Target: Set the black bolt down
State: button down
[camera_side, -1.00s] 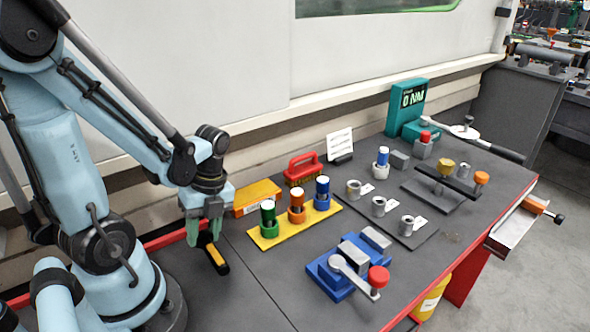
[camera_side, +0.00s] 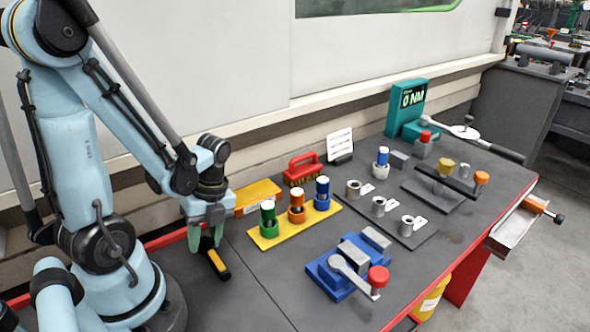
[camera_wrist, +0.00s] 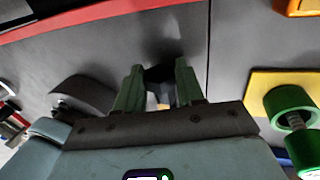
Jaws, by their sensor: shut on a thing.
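My gripper (camera_side: 207,240) points down at the left part of the bench and is shut on a black thing with yellow on it, which I take to be the black bolt (camera_side: 217,264). In the side view it slants down and right from the fingertips, low over the grey bench top (camera_side: 262,318). I cannot tell whether it touches the bench. In the wrist view the bolt's dark end (camera_wrist: 160,74) shows between the two green fingers, with a little yellow behind it. The fingers hide part of it.
A yellow plate (camera_side: 262,243) with green, orange and blue capped bolts stands to the right. An orange block (camera_side: 257,193) and a red-handled brush (camera_side: 303,170) lie behind. A blue vise (camera_side: 335,284) is further right. The bench front left of it is clear.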

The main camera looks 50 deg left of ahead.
jog(key=c, duration=0.6)
grip_release()
jog(key=shift+w, duration=0.1)
jog(key=v, duration=1.2)
jog(key=shift+r, duration=0.1)
jog(key=w+d+r+n+t, duration=0.1)
jog(key=w+d+n+t, duration=0.8)
jog(key=n, duration=0.9)
jog(key=shift+d+r+t, duration=0.15)
jog(key=shift+r+t, duration=0.1)
jog(key=shift+t, duration=0.35)
